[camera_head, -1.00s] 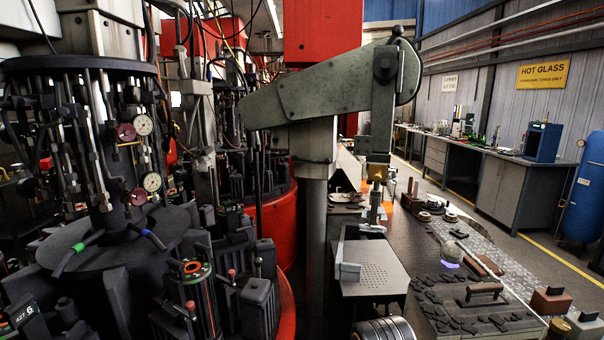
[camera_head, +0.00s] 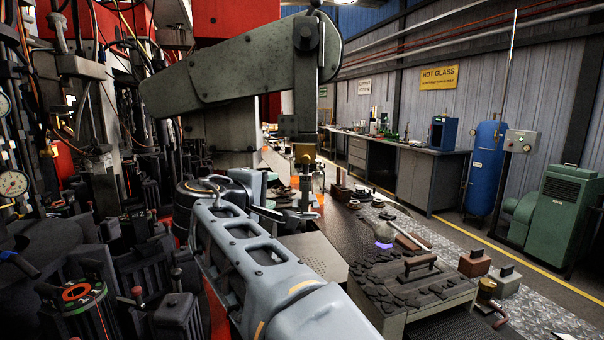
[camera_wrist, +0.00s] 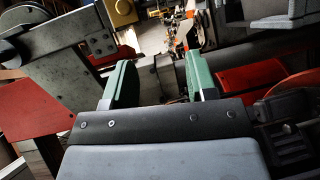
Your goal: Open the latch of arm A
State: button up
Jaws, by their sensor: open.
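A large grey-green metal arm (camera_head: 235,75) hangs over the work area in the head view, with a round pivot at its top right and a brassy yellow part (camera_head: 304,153) below. No label shows whether it is arm A. I cannot pick out a latch with certainty. My gripper (camera_wrist: 157,82) shows in the wrist view with its two green fingers apart. Nothing is held between them; a dark grey cylindrical part (camera_wrist: 166,76) shows beyond the gap. In the head view my pale grey arm reaches forward to the left of the metal plate, and its fingers are hard to make out.
Dark moulds (camera_head: 85,300) and machine parts crowd the left. A blue tank (camera_head: 486,170) and a green cabinet (camera_head: 560,210) stand right, beyond open floor.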

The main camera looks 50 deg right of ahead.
aim_at(304, 160)
jog(key=w+d+r, duration=0.1)
jog(key=d, duration=0.3)
jog(key=w+d+r+h+p, duration=0.1)
jog(key=d, duration=0.4)
jog(key=w+d+r+h+p, duration=0.1)
jog(key=d, duration=0.4)
jog(key=shift+w+d+r+g, duration=0.15)
jog(key=shift+w+r+g, duration=0.05)
jog(key=shift+r+g, duration=0.1)
jog(key=shift+c, duration=0.4)
